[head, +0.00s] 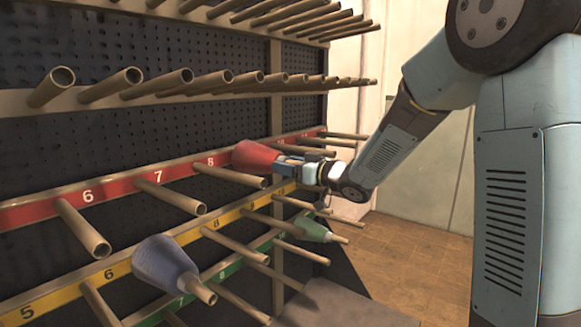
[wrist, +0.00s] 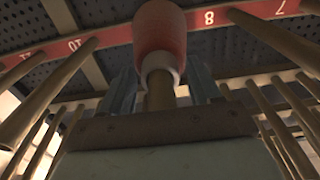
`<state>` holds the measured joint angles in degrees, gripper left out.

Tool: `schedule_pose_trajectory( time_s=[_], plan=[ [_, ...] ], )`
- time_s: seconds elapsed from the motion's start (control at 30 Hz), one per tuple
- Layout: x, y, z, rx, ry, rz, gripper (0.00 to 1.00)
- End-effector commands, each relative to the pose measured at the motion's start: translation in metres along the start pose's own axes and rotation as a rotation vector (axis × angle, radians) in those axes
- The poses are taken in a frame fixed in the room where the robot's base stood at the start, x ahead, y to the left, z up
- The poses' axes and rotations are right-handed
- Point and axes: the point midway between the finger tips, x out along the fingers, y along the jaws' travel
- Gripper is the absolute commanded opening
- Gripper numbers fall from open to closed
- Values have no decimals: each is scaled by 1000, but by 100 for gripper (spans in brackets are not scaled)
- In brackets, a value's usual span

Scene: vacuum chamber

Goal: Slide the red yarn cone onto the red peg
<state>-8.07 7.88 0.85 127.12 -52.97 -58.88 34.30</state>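The red yarn cone (head: 257,157) is on the red-labelled row, its wide end toward the board. It also shows in the wrist view (wrist: 160,30), with its pale narrow end toward me. A wooden rod (wrist: 160,95) comes out of that narrow end, between my fingers. The cone lies between the red labels 8 and 10; any label behind it is hidden. My gripper (head: 290,164) is at the cone's narrow end. In the wrist view my fingers (wrist: 162,80) stand on both sides of the rod, apart from it, with narrow gaps beside the cone's end.
Bare pegs stick out nearby, including red 7 (head: 172,197) and red 6 (head: 82,228). A blue cone (head: 165,262) sits on a yellow-row peg and a green cone (head: 306,227) lower right. A row of pegs (head: 180,84) runs above. Open floor (head: 410,255) lies right.

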Motion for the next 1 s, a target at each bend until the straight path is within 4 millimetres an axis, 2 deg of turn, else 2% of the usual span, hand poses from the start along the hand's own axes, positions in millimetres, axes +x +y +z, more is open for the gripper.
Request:
schedule_pose_trajectory(
  time_s=[0.1,0.47,0.67,1.0],
  plan=[
    [0,0,0,0,0,0,73],
    [-7,1,0,0,-1,1,73],
    [-37,1,0,-1,0,3,73],
    [-104,1,0,-1,0,4,73]
  ],
)
